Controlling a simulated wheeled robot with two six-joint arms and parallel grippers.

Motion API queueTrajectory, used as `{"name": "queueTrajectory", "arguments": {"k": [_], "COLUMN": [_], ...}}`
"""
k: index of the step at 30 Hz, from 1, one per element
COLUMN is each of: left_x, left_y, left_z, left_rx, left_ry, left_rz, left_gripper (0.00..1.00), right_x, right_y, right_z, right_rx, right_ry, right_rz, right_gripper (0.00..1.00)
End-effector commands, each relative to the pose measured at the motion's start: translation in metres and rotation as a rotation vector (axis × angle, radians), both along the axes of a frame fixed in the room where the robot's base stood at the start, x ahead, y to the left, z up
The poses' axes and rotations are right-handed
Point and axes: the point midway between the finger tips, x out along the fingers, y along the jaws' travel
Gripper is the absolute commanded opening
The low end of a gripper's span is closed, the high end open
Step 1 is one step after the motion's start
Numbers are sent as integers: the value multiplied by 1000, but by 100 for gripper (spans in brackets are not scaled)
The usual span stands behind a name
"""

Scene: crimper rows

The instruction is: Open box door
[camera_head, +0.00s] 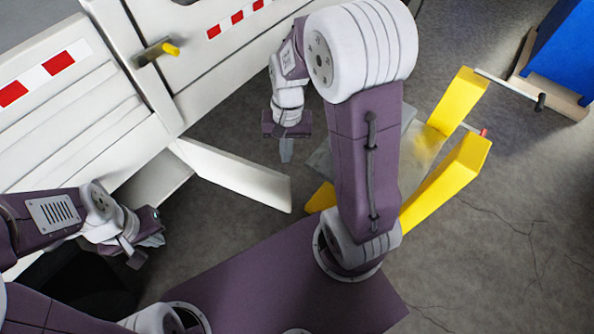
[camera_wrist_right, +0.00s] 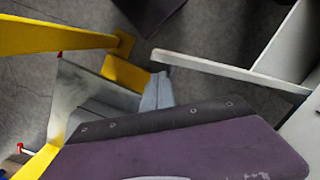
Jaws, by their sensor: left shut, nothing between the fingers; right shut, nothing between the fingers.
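The white box (camera_head: 75,120) with red-and-white strips fills the upper left of the head view. A white door panel (camera_head: 236,176) stands out from its lower side at an angle, with a gap between it and the wall to its left. The panel also shows in the right wrist view (camera_wrist_right: 222,70). My right gripper (camera_head: 287,153) is shut and empty, pointing down beyond the panel's free end, apart from it. Its closed fingers show in the right wrist view (camera_wrist_right: 157,92). My left gripper (camera_head: 138,258) is shut and empty, left of the panel, below the box wall.
A metal latch with a yellow knob (camera_head: 171,49) is on the box's upper wall. A yellow-armed lifting cart (camera_head: 440,185) stands on the right, close behind my right arm. A blue object (camera_head: 565,55) is at the upper right. Grey floor (camera_head: 500,200) is clear at the right.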

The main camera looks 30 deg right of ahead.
Motion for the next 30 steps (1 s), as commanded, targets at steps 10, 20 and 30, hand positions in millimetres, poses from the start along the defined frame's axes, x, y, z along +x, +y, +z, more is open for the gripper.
{"name": "queueTrajectory", "arguments": {"k": [10,20,30], "left_x": [0,0,0], "left_y": [0,0,0], "left_z": [9,9,4], "left_rx": [0,0,0], "left_ry": [0,0,0], "left_rz": [0,0,0], "left_gripper": [0,0,0], "right_x": [42,43,27], "right_y": [-52,-66,-47], "right_z": [-31,-50,-110], "right_rx": [98,120,120], "right_ry": [196,237,240], "right_rz": [-360,-431,-427], "right_gripper": [0,0,0]}}
